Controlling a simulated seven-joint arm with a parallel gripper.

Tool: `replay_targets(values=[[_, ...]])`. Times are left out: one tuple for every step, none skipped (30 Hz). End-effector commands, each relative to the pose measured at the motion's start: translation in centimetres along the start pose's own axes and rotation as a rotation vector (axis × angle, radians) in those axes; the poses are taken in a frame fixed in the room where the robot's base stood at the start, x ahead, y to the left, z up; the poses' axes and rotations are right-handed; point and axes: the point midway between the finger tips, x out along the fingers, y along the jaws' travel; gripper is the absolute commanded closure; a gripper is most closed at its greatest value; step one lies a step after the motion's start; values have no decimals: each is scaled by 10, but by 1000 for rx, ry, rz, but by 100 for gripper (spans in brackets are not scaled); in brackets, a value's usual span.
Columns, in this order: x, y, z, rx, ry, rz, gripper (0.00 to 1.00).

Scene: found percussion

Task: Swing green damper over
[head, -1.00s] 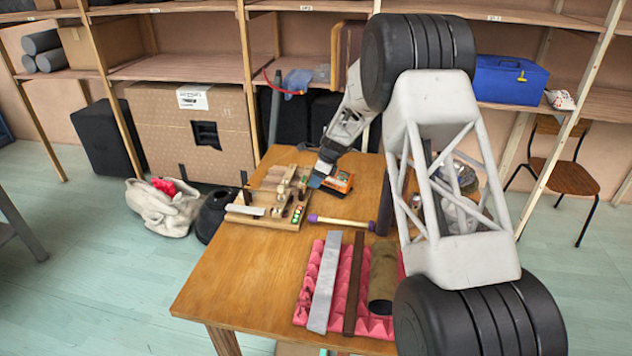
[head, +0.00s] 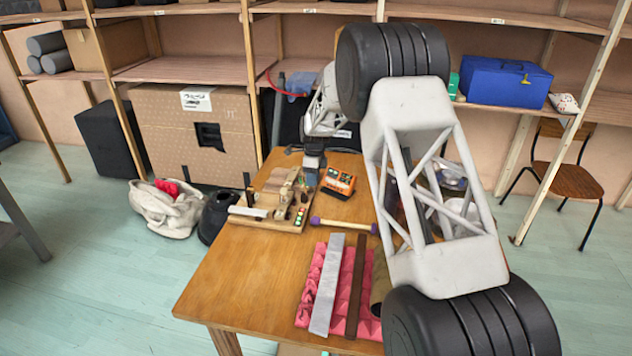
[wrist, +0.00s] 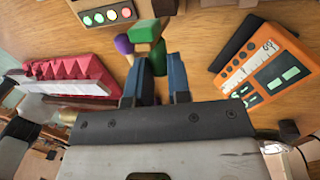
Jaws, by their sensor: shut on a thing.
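In the wrist view my gripper (wrist: 158,68) has blue fingers shut on the green damper (wrist: 147,31), a small green block at the fingertips. Its darker green part reaches back between the fingers. In the head view my gripper (head: 312,166) is low at the right edge of the wooden board (head: 250,221), beside the orange box. The damper is too small and covered to make out clearly there. The board carries several wooden pieces and a row of coloured buttons (head: 299,216), which also shows in the wrist view (wrist: 107,15).
The orange box (head: 338,182) lies close to the right of my gripper. Pink foam (head: 307,312) with a grey bar (head: 327,285) and a dark bar (head: 355,285) is nearer. The table's front left is clear.

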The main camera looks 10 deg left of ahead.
Motion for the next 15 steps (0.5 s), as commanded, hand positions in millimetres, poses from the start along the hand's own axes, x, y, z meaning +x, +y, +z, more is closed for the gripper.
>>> replay_targets(values=[[0,1,5,4,39,-1,100],[-1,1,7,9,63,-3,100],[-2,1,10,15,96,-4,100],[-3,2,12,20,122,-6,100],[-4,2,13,25,148,-7,100],[-4,2,16,32,183,-9,100],[-4,2,18,38,210,-10,100],[-5,2,20,43,237,-11,100],[-5,2,23,50,275,-13,100],[-5,3,25,56,304,-13,100],[-5,2,27,61,331,-15,100],[-5,2,30,69,369,-17,100],[-5,3,32,74,397,-17,100],[-6,3,35,80,424,-20,100],[-5,3,37,87,461,-21,100]])
